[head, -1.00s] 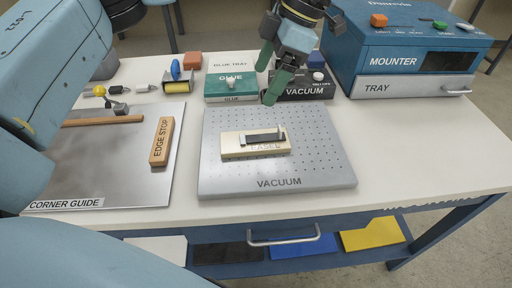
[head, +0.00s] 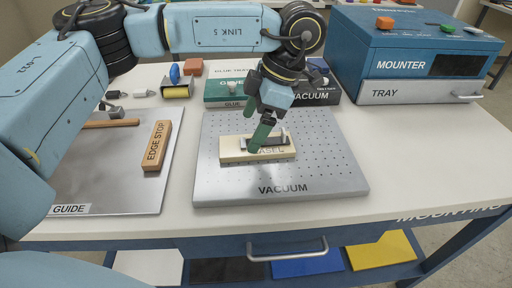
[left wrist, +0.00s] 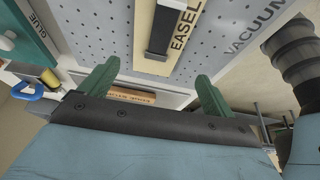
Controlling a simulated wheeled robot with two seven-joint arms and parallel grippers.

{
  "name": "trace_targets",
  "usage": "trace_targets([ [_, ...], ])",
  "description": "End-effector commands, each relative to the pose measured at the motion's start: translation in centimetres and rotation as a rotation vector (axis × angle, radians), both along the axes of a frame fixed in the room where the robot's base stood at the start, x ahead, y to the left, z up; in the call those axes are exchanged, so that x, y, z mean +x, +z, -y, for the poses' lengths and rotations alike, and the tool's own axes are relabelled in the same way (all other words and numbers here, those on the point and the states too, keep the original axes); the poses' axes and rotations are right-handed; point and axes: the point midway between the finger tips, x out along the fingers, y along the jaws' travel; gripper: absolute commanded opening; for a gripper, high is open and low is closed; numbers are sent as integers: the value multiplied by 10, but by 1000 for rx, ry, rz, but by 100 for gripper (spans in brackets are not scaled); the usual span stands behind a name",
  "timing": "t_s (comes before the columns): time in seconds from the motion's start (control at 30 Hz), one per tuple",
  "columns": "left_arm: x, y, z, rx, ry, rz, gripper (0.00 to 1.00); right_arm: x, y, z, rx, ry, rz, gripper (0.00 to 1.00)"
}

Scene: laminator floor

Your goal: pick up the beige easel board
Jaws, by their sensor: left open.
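The beige easel board (head: 230,153) lies flat on the grey perforated vacuum plate (head: 335,180). It has a dark bar-shaped handle with metal ends on top and the word EASEL on it. My left gripper (head: 262,136) is over the board, its green fingers pointing down and hiding part of the handle. In the left wrist view the left gripper (left wrist: 155,92) is open, with nothing between its fingers, and the easel board (left wrist: 150,40) with its handle lies ahead of the fingertips. I cannot tell whether the fingers touch it. My right gripper is not in view.
The green glue box (head: 222,91) and the black vacuum box (head: 318,92) stand behind the plate. The blue mounter (head: 400,50) stands at the back right. A wooden edge stop (head: 157,146) lies on the metal sheet at left. The white table right of the plate is clear.

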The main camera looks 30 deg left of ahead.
Motion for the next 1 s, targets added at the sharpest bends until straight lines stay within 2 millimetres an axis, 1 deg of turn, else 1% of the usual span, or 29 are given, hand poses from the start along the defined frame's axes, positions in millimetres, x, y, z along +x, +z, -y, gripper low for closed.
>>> trace_targets([
  [0.07,0,-6,-3,1,0,-1,89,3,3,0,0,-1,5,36],
  [0.27,-1,-30,-15,2,2,-1,89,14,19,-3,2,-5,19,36],
  [0.4,-5,-45,-20,1,1,-1,89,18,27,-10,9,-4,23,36],
  [0.5,-5,-48,-21,1,1,0,89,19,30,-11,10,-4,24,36],
  [0.67,-5,-47,-21,2,1,1,89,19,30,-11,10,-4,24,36],
  [0.7,-5,-47,-21,1,1,0,88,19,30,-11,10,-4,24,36],
  [1.0,-5,-47,-21,1,0,-1,48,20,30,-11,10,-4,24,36],
])
